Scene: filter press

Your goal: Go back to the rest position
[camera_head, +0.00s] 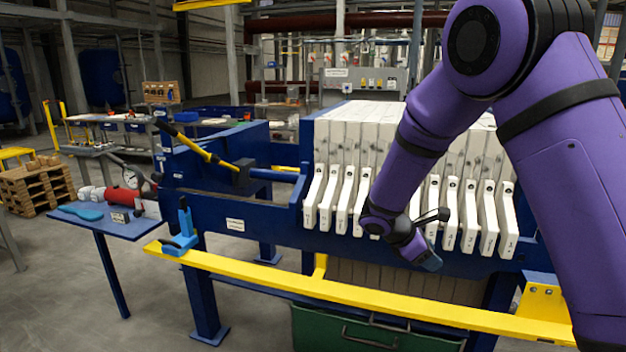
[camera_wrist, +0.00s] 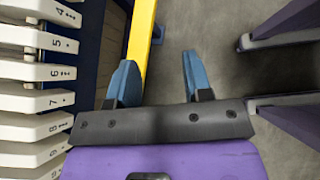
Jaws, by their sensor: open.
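My purple arm reaches in from the right in the head view and bends down in front of the press plates. My gripper (camera_head: 432,262) hangs just in front of the white plate handles (camera_head: 345,200), above the yellow rail (camera_head: 380,302). In the wrist view my gripper (camera_wrist: 158,80) shows two blue fingers standing well apart with nothing between them. The numbered plate handles (camera_wrist: 38,103) lie to the left of the fingers, apart from them. The yellow rail (camera_wrist: 142,35) runs beyond the left finger.
The blue press frame (camera_head: 245,225) carries a yellow-handled lever (camera_head: 200,148). A blue holder (camera_head: 181,235) stands on the rail's left end. A small blue side table (camera_head: 120,228) holds a gauge and a red cylinder. A green bin (camera_head: 360,332) is below. Floor at left is open.

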